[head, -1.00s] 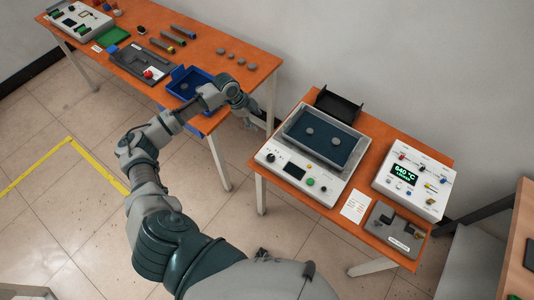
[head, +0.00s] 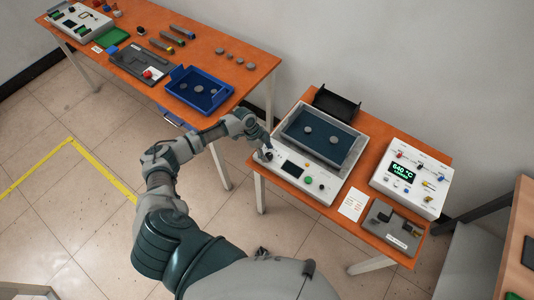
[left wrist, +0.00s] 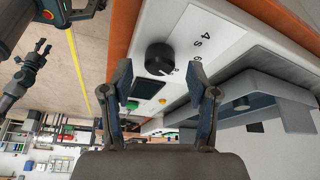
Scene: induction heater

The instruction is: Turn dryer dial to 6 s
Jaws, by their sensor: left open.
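The dryer (head: 335,166) is a white unit with a dark blue recessed tray on the table at the right. Its black dial (left wrist: 160,57) shows in the left wrist view, beside printed marks "4 s" and "6". My left gripper (head: 268,148) is at the dryer's front left corner, by the dial. In the left wrist view its two fingers (left wrist: 165,100) are apart, with the dial ahead between and beyond their tips and nothing held. What looks like my right gripper (left wrist: 42,48) shows small at the left there; its jaw state is unclear.
A heater unit (head: 412,180) reading 640 °C stands to the right, with a paper card (head: 353,204) nearby. A blue bin (head: 200,92) is on the far table.

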